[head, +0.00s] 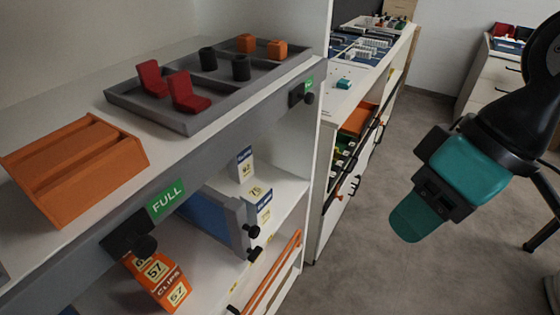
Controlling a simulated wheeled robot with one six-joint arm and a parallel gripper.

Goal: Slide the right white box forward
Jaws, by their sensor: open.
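Two small white boxes with blue bands and printed numbers stand on the shelf below the grey tray. One white box (244,166) stands farther back, and the other white box (259,207) stands nearer and a little to the right. A blue and grey panel with black knobs partly hides them. My gripper (408,218) with teal fingers hangs over the floor on the right, well apart from the boxes and touching nothing. It points down and left, open and empty; one finger mostly hides the other.
A grey tray (182,121) with red, black and orange pieces sits on the upper shelf beside an orange box (75,172). An orange clips box (158,281) stands below the FULL label. White cabinets stand behind. The grey floor (370,265) between is clear.

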